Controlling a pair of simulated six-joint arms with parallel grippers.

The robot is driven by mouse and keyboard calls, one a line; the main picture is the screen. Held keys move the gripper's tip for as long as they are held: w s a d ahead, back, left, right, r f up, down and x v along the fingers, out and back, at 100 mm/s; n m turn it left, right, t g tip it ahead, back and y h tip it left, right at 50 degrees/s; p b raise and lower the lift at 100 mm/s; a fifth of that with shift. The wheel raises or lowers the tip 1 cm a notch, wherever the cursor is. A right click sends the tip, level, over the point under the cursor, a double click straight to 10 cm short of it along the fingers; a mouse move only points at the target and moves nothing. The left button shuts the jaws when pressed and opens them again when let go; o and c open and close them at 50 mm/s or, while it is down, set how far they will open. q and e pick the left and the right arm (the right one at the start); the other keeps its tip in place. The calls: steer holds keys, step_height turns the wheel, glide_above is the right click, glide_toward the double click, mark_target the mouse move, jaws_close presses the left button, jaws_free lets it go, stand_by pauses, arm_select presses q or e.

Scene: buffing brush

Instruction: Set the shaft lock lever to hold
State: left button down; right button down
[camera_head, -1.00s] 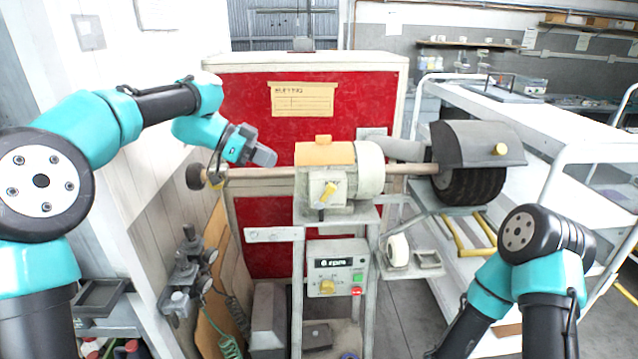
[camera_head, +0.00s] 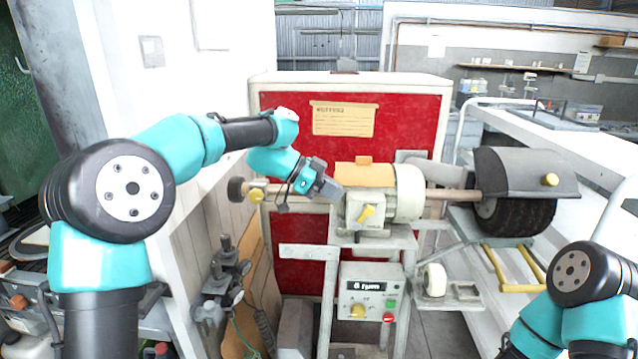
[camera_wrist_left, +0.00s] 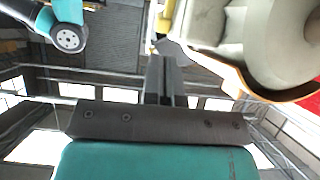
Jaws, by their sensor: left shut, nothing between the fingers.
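A small yellow lever (camera_head: 366,213) sits on the pale front box of the buffing motor (camera_head: 409,192) in the head view. It is tilted, upper end to the right. I cannot read any marking beside it. My left gripper (camera_head: 334,190) is shut and empty, just left of this box and a little higher than the lever. Whether it touches the box is unclear. In the left wrist view its closed fingers (camera_wrist_left: 160,78) point towards the pale machine housing (camera_wrist_left: 215,30), with a yellow part (camera_wrist_left: 165,20) near their line. My right gripper is out of view.
A horizontal shaft (camera_head: 450,194) runs from the motor to a black brush wheel (camera_head: 515,216) under a grey hood. A control box (camera_head: 370,290) with a yellow knob is below. A red panel (camera_head: 290,120) stands behind. A white bench is at right.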

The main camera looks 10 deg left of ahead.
mark_target(366, 208)
arm_select(q)
steer(key=x, duration=0.7)
steer(key=shift+a, duration=0.1)
